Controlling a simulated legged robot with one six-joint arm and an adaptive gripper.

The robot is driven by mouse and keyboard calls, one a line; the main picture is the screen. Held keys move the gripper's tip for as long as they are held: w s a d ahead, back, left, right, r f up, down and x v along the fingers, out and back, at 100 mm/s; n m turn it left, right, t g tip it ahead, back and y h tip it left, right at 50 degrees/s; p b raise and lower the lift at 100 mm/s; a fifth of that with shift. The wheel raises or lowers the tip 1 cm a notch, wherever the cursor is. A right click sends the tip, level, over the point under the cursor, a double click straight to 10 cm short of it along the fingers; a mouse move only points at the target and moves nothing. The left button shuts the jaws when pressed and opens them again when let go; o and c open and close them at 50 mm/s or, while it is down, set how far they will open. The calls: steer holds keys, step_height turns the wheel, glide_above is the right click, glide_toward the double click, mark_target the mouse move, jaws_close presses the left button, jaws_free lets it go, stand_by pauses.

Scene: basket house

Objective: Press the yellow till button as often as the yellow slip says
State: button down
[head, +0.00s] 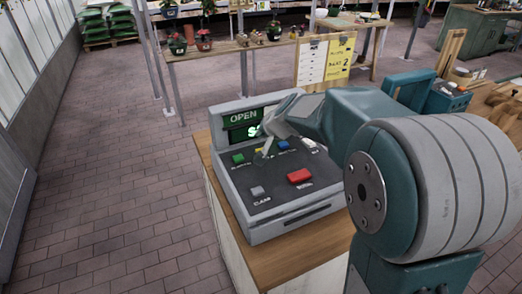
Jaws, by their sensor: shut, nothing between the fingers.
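The grey till (262,215) stands on a wooden counter, with a dark sloping key panel. The yellow button (258,149) is in its upper row, between a green button (238,158) and a blue button (283,144), mostly hidden by my gripper (266,154). My gripper is shut and empty, pointing down over the yellow button; I cannot tell whether it touches. The yellow slip (339,58) hangs on a board behind the till; its small writing ends in a large "2".
A red button (299,176) and a grey button (257,191) sit lower on the panel. The till screen (244,117) reads "OPEN"; the green line below is partly covered by my gripper. A white slip (312,62) hangs beside the yellow one. Left floor is clear.

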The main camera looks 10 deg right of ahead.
steer(key=shift+r, duration=1.05)
steer(key=s+a+r+n+g, duration=0.2)
steer(key=s+r+n, duration=0.1)
steer(key=s, duration=1.4)
steer(key=s+d+f+n+h, duration=0.1)
steer(key=s, duration=0.6)
steer(key=s+d+f+n+g+h, duration=0.1)
steer(key=s, duration=0.7)
steer(key=shift+s+f+n+h, duration=0.3)
steer(key=shift+f, duration=0.1)
